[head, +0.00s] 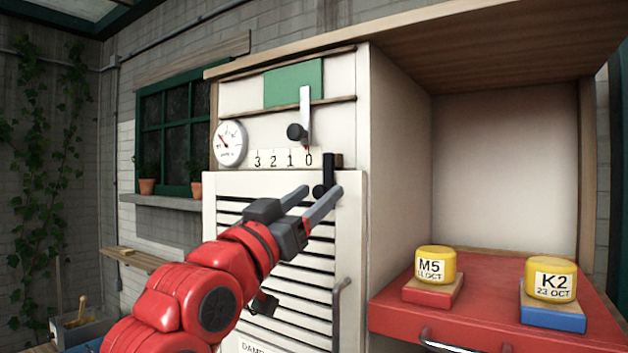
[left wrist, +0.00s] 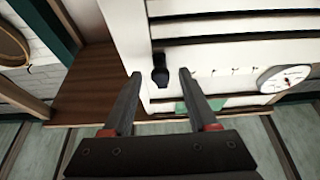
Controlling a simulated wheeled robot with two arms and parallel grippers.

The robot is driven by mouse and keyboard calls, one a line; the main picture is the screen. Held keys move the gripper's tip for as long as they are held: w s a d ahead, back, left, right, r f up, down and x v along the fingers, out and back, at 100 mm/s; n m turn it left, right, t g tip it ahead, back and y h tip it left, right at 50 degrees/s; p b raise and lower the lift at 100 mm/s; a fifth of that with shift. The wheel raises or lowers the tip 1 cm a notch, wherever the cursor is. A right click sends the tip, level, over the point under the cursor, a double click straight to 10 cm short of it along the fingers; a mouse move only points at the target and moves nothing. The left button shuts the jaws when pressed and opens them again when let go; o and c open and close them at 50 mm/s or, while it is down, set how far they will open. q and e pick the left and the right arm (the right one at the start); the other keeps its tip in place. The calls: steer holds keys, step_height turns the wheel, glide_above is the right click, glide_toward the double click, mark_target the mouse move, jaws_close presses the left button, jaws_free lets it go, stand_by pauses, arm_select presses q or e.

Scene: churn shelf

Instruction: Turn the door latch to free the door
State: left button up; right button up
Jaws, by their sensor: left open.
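The door latch (head: 328,170) is a small black lever on a round pivot, standing upright at the top right corner of the white louvred door (head: 227,190). My red left arm reaches up to it from the lower left. My left gripper (head: 321,190) is open, its fingertips close to the latch. In the left wrist view the black latch (left wrist: 160,69) shows between the two spread fingertips of the left gripper (left wrist: 160,74). Whether a finger touches it I cannot tell. The door looks shut. My right gripper is out of view.
Above the door are a gauge (head: 230,143), a 3-2-1-0 scale and a lever (head: 305,115) with a black knob. A grey door handle (head: 339,310) is lower right.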

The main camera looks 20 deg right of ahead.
arm_select(q)
steer(key=shift+w+d, duration=0.15)
jaws_close()
